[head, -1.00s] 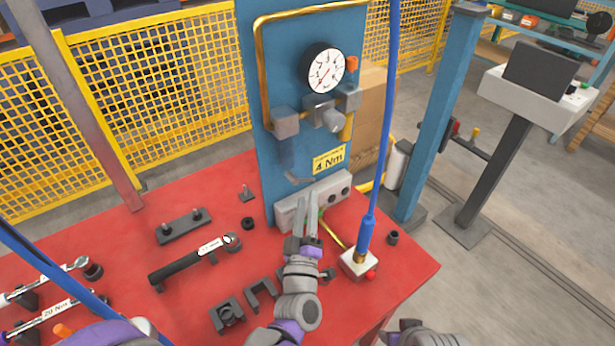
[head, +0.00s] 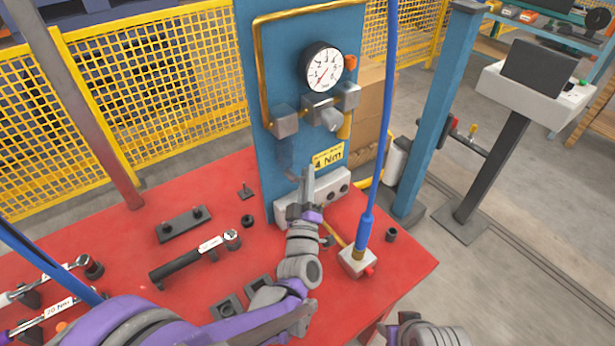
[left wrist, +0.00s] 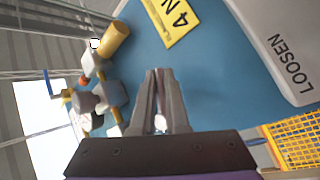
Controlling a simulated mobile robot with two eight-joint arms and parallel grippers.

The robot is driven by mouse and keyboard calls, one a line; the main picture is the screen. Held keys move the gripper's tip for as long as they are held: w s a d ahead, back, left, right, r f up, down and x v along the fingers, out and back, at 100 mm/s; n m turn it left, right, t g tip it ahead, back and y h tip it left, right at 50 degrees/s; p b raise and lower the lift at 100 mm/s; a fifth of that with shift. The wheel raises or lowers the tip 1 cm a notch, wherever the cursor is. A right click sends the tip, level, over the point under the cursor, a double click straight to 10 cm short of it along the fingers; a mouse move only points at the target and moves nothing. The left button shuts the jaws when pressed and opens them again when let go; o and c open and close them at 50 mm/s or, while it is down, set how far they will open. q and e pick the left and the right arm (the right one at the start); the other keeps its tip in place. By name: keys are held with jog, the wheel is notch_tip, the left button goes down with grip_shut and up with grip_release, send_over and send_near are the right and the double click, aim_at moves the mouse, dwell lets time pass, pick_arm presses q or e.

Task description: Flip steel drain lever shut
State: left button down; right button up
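I cannot make out the steel drain lever clearly; a grey bar low on the panel a second ago is now hidden around my fingers. My left gripper (head: 308,172) points up in front of the panel's lower part, just below the 4 Nm label (head: 328,157). In the left wrist view its fingers (left wrist: 158,72) lie almost together at the tips, with nothing clearly held. My right arm shows only at the bottom edge; its fingers are out of view.
A grey block (head: 340,186) stands at the panel's foot. A blue hose (head: 378,140) runs down to a white block (head: 357,262) on the red table (head: 400,280). A torque wrench (head: 185,262) and dark brackets lie on the left. A gauge (head: 322,67) sits higher on the panel.

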dwell(0.3)
pick_arm(q)
jog(key=shift+d+n+b, duration=0.1)
jog(key=shift+n+b, duration=0.25)
jog(key=shift+n, duration=0.05)
jog(key=n+t+y+b, duration=0.1)
jog(key=n+b, duration=0.1)
jog(key=shift+w+d+r+n+t+y, duration=0.15)
jog(key=shift+r+n+t+y, duration=0.15)
jog(key=shift+t+y, duration=0.1)
jog(key=n+y, duration=0.1)
jog(key=r+n+t+y, duration=0.1)
jog(key=n, duration=0.1)
jog(key=shift+r+b, duration=0.1)
jog(key=shift+b, duration=0.25)
jog(key=c, duration=0.9)
grip_release()
